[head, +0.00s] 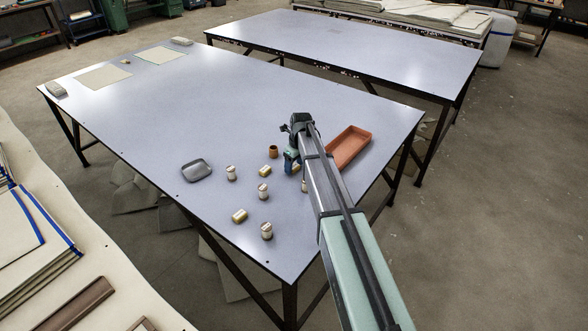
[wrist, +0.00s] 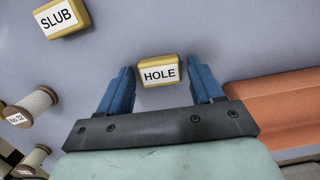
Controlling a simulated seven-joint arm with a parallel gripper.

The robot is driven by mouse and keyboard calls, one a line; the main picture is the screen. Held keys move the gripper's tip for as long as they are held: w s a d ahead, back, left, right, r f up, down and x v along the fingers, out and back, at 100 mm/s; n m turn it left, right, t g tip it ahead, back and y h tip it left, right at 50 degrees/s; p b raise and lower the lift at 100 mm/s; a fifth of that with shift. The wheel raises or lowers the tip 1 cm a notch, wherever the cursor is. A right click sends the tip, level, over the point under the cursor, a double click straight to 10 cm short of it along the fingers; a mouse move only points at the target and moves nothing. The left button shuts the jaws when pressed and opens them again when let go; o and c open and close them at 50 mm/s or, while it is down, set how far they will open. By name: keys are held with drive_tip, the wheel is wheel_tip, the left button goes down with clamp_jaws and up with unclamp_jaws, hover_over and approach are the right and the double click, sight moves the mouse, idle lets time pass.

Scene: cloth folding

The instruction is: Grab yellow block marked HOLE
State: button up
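The yellow block marked HOLE (wrist: 159,75) lies on the table with its white label facing my wrist camera. In the wrist view it sits between the blue fingers of my gripper (wrist: 160,70), around the level of their tips. The fingers are spread wide, with a gap on each side of the block. I cannot tell how high the tips are above the table. In the head view my gripper (head: 291,162) is over the table, left of the orange tray, and the arm hides much of what lies beneath it. Another yellow block, marked SLUB (wrist: 62,18), lies up and left in the wrist view.
The orange tray (head: 349,147) stands close to the right of my gripper. Several thread spools (head: 263,191), other yellow blocks (head: 239,215), a small brown pot (head: 273,151) and a grey dish (head: 197,169) lie to the left. The table's far part (head: 220,85) is mostly clear.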

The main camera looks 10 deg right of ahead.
drive_tip(key=c, duration=0.8)
drive_tip(key=shift+r, duration=0.15)
